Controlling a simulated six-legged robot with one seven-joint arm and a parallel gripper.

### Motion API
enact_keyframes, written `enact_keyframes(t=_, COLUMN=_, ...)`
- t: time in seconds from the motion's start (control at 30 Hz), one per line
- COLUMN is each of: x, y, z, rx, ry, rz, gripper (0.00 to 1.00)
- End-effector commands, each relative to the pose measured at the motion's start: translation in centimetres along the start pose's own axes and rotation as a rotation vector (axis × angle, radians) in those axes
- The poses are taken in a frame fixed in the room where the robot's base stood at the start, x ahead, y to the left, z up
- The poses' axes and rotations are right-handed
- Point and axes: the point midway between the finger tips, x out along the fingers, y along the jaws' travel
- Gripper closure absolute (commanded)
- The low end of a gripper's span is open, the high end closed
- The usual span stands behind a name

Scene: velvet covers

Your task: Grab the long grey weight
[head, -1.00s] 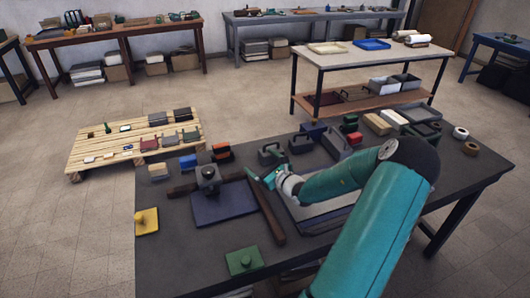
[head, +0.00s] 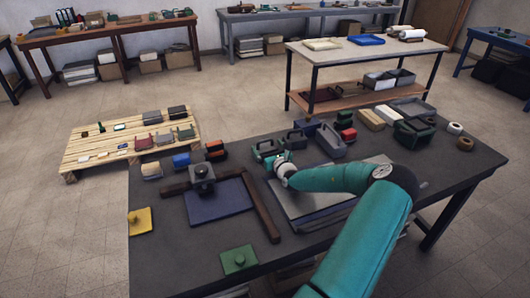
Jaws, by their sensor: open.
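The long grey weight (head: 331,141) looks like the elongated grey block with a handle near the back of the dark table. It lies to the right of two shorter dark grey handled weights, one on the left (head: 265,149) and one in the middle (head: 294,139). My gripper (head: 281,158) is open and small in the picture. It is just in front of the shorter weights, left of the long grey weight and apart from it. I cannot tell whether the jaws touch a shorter weight.
A grey plate (head: 305,204) lies under my arm. A dark blue pad (head: 219,205) with a knobbed block (head: 202,179) and dark bars is to the left. Red blocks (head: 346,131) and pale blocks (head: 371,118) stand right of the long weight.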

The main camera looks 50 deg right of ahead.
Motion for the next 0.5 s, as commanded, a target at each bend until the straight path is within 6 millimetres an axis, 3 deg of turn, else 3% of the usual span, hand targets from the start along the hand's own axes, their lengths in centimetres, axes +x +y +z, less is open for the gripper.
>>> enact_keyframes(t=0.3, x=4.4, y=0.1, z=-0.1, rx=0.001, ry=-0.002, rz=0.003, gripper=0.05)
enact_keyframes(t=0.5, x=5.0, y=0.0, z=-0.1, rx=0.0, ry=0.0, rz=0.003, gripper=0.05)
